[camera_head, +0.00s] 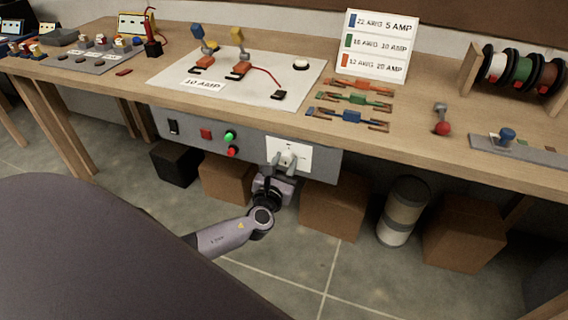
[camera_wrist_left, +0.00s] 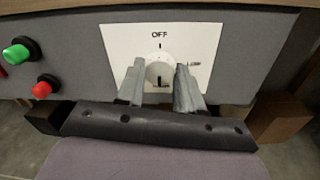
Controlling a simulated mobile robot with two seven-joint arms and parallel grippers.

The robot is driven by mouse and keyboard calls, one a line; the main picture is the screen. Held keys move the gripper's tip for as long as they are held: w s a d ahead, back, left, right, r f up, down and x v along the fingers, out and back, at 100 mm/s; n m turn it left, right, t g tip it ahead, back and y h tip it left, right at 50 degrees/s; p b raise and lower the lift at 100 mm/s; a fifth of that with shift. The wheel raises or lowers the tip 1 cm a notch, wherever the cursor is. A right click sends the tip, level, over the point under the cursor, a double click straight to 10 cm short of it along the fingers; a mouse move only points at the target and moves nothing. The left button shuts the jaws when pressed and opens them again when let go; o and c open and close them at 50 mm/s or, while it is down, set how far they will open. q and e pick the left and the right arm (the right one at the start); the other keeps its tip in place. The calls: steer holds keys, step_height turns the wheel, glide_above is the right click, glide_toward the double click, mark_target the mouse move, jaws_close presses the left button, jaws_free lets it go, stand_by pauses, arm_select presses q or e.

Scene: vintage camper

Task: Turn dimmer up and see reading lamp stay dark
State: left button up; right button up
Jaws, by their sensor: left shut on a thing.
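The dimmer is a round white knob (camera_wrist_left: 160,70) on a white plate (camera_head: 303,156) set in the grey panel (camera_head: 190,127) under the bench's front edge. The plate reads OFF above the knob, with small blurred labels to the right and below. A dark mark shows on the knob's lower part. My left gripper (camera_head: 287,163) is shut on the knob; in the left wrist view its two fingers (camera_wrist_left: 161,82) stand on either side of it. I cannot make out a reading lamp. My right gripper is not in view.
Left of the dimmer are a green button (camera_head: 229,135), a red button (camera_head: 233,152) and a black rocker switch (camera_head: 173,127). Brown boxes (camera_head: 333,210) and a cylinder (camera_head: 402,211) stand under the bench. A wire chart (camera_head: 376,46) and spools (camera_head: 523,70) are on top.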

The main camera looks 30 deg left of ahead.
arm_select(q)
steer(key=o, duration=1)
steer(key=shift+o, duration=0.2)
steer(key=v, duration=0.7)
steer(key=shift+s+f, duration=0.1)
